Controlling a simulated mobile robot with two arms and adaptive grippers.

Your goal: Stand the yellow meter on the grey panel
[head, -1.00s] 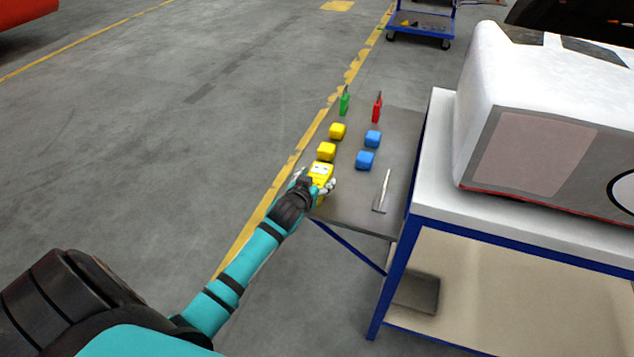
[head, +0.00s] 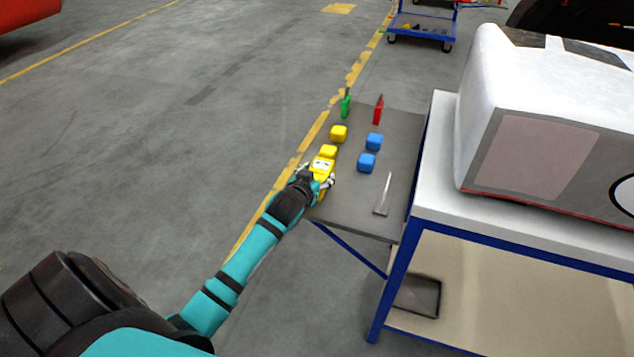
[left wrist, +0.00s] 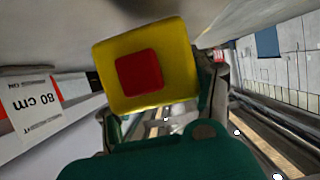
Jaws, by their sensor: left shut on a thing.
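The yellow meter (head: 322,166) is in my left gripper (head: 319,181), over the near left part of the grey panel (head: 345,211). My left gripper is shut on it, and the fingers hide its lower part. The meter's pale face points up toward the head camera. In the left wrist view, a yellow body with a red square (left wrist: 170,68) fills the space between the fingers; it looks like one end of the meter. I cannot tell whether the meter touches the panel. My right gripper is not in view.
Two yellow blocks (head: 339,132) and two blue blocks (head: 374,141) stand beyond the meter, the nearer yellow one close to it. Green (head: 346,106) and red (head: 378,110) tools are farther back. A metal tool (head: 383,195) lies right. A white-topped bench (head: 432,160) adjoins the panel.

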